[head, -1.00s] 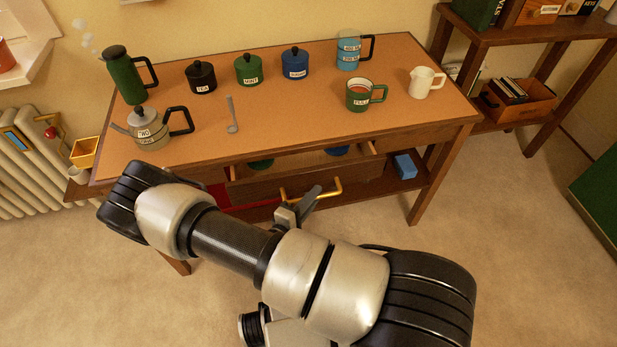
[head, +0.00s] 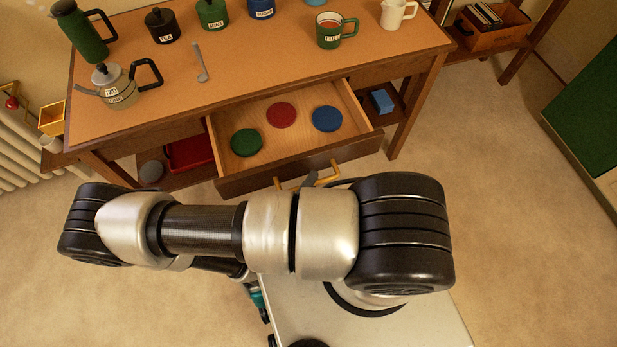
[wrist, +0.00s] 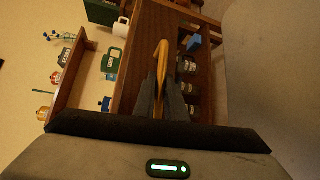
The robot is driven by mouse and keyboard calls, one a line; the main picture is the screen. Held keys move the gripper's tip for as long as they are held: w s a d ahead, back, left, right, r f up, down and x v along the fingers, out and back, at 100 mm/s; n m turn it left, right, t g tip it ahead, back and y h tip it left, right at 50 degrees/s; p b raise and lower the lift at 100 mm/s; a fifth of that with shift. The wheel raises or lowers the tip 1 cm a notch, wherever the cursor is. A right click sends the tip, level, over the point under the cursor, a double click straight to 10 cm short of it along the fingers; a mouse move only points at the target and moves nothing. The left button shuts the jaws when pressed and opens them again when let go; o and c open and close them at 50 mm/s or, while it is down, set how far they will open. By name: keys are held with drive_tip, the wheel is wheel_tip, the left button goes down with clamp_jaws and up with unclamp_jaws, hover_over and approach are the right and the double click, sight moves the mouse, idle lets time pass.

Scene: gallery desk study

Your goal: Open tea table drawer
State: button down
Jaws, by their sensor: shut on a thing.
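The tea table (head: 265,55) stands ahead with its drawer (head: 350,152) pulled well out toward me. Inside the drawer lie a green disc (head: 246,142), a red disc (head: 281,115) and a blue disc (head: 327,119), apart from one another. The drawer front carries a brass-yellow handle (head: 329,176). My gripper (head: 310,180) is at this handle, partly hidden behind my arm in the head view. In the wrist view my gripper (wrist: 164,98) is shut on the handle (wrist: 161,52), which runs between the fingers.
A red tray (head: 190,153) and blue block (head: 381,101) lie on the lower shelf. Floor to the right is clear.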

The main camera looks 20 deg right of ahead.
drive_tip(key=c, duration=1.8)
unclamp_jaws()
drive_tip(key=v, duration=1.7)
drive_tip(key=shift+s+a, duration=0.15)
